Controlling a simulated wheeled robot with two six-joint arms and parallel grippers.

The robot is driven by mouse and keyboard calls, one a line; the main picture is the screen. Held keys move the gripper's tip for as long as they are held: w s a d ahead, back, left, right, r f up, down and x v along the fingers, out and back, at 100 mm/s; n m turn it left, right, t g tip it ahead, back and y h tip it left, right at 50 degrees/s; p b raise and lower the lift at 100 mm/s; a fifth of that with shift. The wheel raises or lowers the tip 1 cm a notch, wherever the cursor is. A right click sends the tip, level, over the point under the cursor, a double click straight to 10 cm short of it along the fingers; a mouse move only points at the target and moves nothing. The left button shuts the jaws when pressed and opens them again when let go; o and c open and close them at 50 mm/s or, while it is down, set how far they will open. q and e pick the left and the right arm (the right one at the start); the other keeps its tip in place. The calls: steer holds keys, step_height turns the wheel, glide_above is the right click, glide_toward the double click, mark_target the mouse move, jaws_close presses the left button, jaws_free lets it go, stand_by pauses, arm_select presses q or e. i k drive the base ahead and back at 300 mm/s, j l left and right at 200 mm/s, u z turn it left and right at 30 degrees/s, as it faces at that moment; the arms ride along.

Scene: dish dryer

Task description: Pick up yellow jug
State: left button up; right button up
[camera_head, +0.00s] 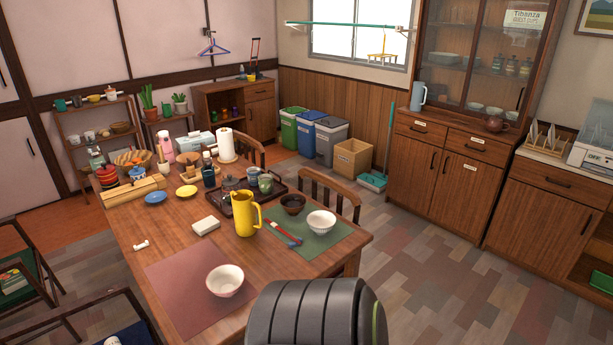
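The yellow jug (244,215) stands upright on the wooden dining table, near its middle. Its handle points to the right, and a dark tray with cups is close behind it. Nothing is touching the jug that I can see. Neither of my grippers shows in the head view. A dark ribbed rounded shape, which may be part of me, fills the bottom centre and hides the table's near right edge.
The table (150,224) also holds a white bowl (225,280) on a red mat, another white bowl (321,222) on a green mat, a dark bowl (293,204) and a white block (206,225). Chairs flank it. Open floor (430,275) lies to the right before the cabinets.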

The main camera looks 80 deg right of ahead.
mark_target(243, 202)
steer(key=z, duration=2.2)
steer(key=i+l+u, duration=0.1)
steer(key=i+l, duration=0.35)
